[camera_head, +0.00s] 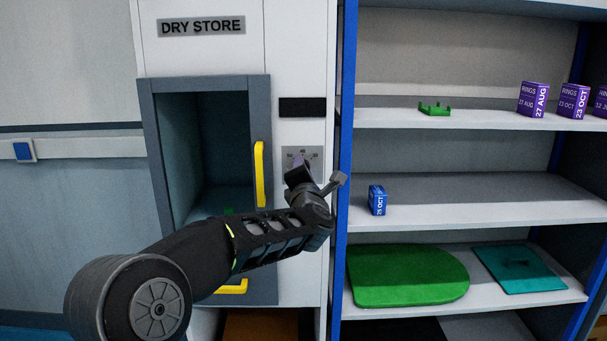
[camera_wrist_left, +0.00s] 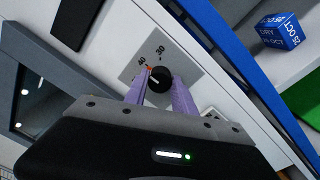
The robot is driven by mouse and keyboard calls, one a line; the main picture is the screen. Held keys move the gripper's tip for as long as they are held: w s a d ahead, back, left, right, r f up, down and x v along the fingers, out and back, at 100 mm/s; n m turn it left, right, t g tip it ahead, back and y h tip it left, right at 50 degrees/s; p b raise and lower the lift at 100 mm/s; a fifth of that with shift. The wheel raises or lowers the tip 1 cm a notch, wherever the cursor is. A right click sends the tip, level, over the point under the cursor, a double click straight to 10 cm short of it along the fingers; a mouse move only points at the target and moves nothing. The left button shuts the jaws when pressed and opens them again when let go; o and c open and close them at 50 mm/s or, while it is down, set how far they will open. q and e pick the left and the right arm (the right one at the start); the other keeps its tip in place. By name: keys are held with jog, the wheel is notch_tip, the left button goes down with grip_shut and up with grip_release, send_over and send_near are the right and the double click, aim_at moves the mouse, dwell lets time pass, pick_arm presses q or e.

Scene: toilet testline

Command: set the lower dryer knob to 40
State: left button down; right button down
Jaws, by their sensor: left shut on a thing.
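The dryer knob (camera_wrist_left: 159,81) is a round black knob on a grey dial plate (camera_wrist_left: 186,62) in the left wrist view. The marks 40 and 30 show on the plate. A small red mark sits at the knob's edge, on the side of the 40. My left gripper (camera_wrist_left: 156,88) has its purple fingers on both sides of the knob and is shut on it. In the head view, the dial plate (camera_head: 288,156) shows above my left gripper (camera_head: 300,168), which hides the knob. My right gripper is not in view.
The DRY STORE cabinet (camera_head: 202,26) has an open compartment with a yellow handle (camera_head: 259,174) left of the dial. A black panel (camera_head: 302,107) is above it. The shelf unit's blue post (camera_head: 345,120) stands close on the right. A blue box (camera_head: 377,200) sits on its shelf.

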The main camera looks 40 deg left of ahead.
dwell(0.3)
pick_arm(q)
jog(key=c, duration=1)
grip_release()
jog(key=shift+c, duration=0.2)
jog(key=b+v, duration=0.1)
jog(key=v, duration=0.6)
jog(key=shift+s+d, duration=0.25)
jog(key=shift+s, duration=0.1)
jog(key=shift+m, duration=0.3)
